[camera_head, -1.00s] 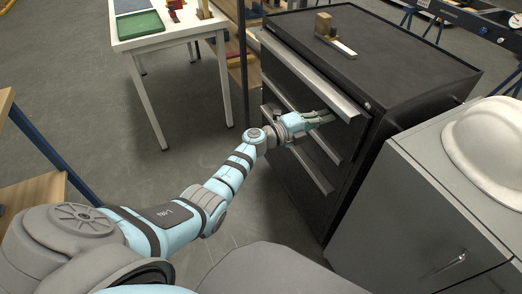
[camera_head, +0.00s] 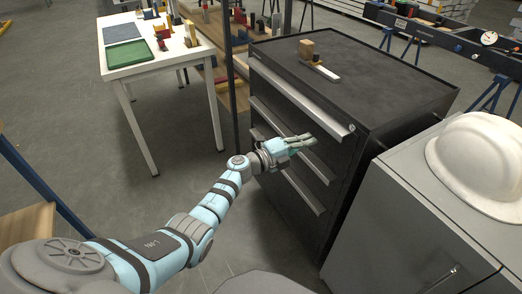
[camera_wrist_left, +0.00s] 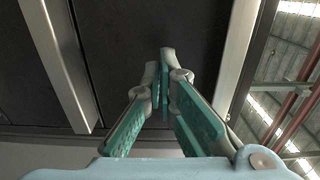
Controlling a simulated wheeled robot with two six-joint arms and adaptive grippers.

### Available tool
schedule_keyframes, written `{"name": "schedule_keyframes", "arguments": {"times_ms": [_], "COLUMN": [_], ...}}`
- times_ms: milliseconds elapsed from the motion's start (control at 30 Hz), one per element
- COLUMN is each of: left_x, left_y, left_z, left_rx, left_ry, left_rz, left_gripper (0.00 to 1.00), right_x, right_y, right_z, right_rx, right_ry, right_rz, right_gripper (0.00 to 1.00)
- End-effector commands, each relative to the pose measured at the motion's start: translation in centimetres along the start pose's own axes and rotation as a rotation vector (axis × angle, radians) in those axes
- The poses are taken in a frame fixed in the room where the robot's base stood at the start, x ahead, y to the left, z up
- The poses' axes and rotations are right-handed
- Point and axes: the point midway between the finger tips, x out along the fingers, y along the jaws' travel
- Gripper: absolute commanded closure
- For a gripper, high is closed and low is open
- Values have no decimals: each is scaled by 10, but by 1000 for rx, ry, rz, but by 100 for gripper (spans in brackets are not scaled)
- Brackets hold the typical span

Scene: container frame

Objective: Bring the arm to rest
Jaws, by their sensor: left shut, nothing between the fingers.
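My left arm (camera_head: 198,222) reaches from the lower left toward the front of a black drawer cabinet. My left gripper (camera_head: 312,140) is shut and empty in front of the cabinet's drawers, just below the top drawer's handle in the head view. In the left wrist view its two teal-padded fingers (camera_wrist_left: 165,52) meet at the tips, with the dark drawer front behind them. I cannot tell whether the fingertips touch the drawer front. My right gripper is not in view.
The black drawer cabinet (camera_head: 385,80) carries a wooden block on a small stand (camera_head: 310,52). A grey cabinet (camera_head: 400,220) with a white hard hat (camera_head: 480,160) stands at the right. A white table (camera_head: 150,65) with trays is at the back left. Floor between is clear.

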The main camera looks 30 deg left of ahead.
Motion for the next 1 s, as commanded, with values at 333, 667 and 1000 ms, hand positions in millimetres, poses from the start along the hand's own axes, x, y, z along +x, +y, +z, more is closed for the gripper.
{"name": "schedule_keyframes", "arguments": {"times_ms": [333, 667, 1000], "left_x": [-95, -107, -267], "left_y": [-1, 0, 242], "left_z": [2, 22, 43], "left_rx": [1, -64, -1025], "left_ry": [-5, -92, -938], "left_rz": [4, -11, 252], "left_gripper": [100, 100, 100], "right_x": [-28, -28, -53], "right_y": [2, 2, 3], "right_z": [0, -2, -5], "right_rx": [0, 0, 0], "right_ry": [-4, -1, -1], "right_rz": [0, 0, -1], "right_gripper": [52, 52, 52]}}
